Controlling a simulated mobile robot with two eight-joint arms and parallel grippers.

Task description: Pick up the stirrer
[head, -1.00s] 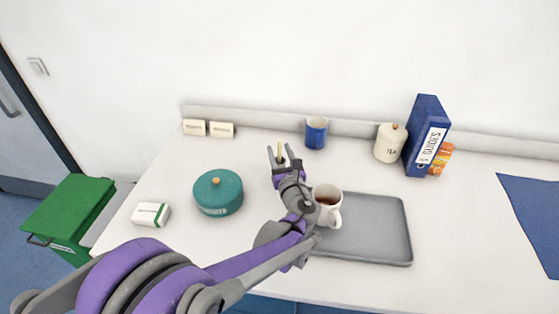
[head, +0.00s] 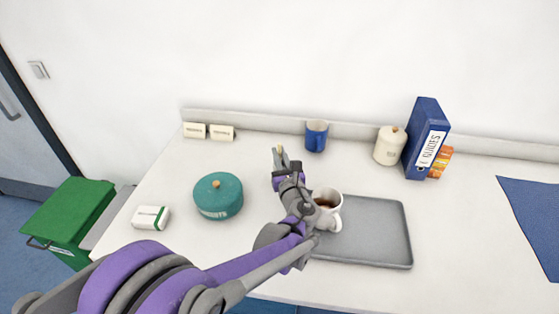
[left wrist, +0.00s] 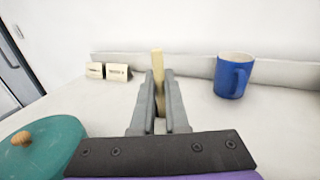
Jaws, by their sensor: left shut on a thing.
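The stirrer (left wrist: 157,62) is a thin pale wooden stick. In the left wrist view it stands upright between the fingers of my left gripper (left wrist: 160,98), which are shut on it. In the head view my left gripper (head: 281,157) is over the worktop, behind the white mug and right of the teal pot, and the stirrer's tip (head: 280,149) just shows there. Its lower part is hidden by the gripper. My right gripper is not in view.
A white mug (head: 336,219) of dark drink stands by my arm at the left end of a grey tray (head: 385,252). Nearby are a teal lidded pot (head: 220,200), a blue mug (head: 316,136), a cream canister (head: 387,151) and a blue binder (head: 423,125).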

